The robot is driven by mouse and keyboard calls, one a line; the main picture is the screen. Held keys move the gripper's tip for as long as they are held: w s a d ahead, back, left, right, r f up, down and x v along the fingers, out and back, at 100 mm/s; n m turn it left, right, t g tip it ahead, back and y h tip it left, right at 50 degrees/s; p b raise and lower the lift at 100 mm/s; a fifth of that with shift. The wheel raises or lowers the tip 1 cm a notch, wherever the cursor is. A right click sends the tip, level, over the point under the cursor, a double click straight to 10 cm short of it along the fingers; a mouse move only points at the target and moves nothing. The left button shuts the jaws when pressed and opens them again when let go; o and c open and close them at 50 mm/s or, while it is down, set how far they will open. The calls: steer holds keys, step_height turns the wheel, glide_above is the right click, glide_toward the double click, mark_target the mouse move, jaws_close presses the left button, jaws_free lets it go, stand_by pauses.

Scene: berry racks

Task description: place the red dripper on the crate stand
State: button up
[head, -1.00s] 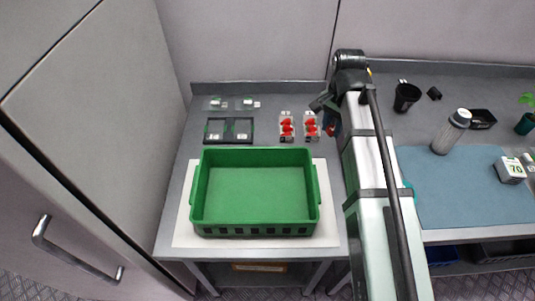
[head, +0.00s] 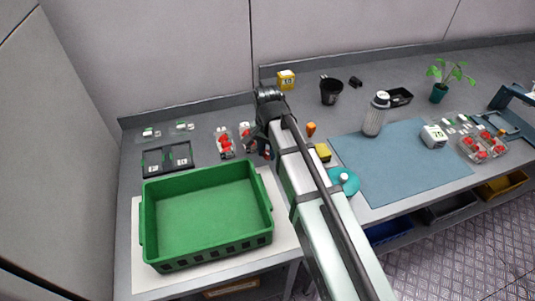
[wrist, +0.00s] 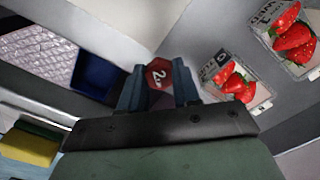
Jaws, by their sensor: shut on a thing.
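My gripper (wrist: 158,92) is shut on a red faceted piece with a white mark on its face, which I take as the red dripper (wrist: 158,73). The blue fingers grip it from both sides in the wrist view. In the head view my gripper (head: 260,140) is above the left grey worktop, beside the right strawberry pack, and mostly hidden by my arm.
Two strawberry packs (head: 224,142) and black trays (head: 167,159) lie behind the crate. To the right are a blue mat (head: 400,165), a grey shaker (head: 375,118), a black cup (head: 331,92), a teal item (head: 343,181) and a plant (head: 439,93).

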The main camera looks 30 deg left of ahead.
mark_target(268, 153)
steer(key=shift+f, duration=0.85)
steer(key=o, duration=1)
steer(key=shift+f, duration=0.15)
step_height(268, 153, up, 12)
steer(key=shift+r, duration=0.2)
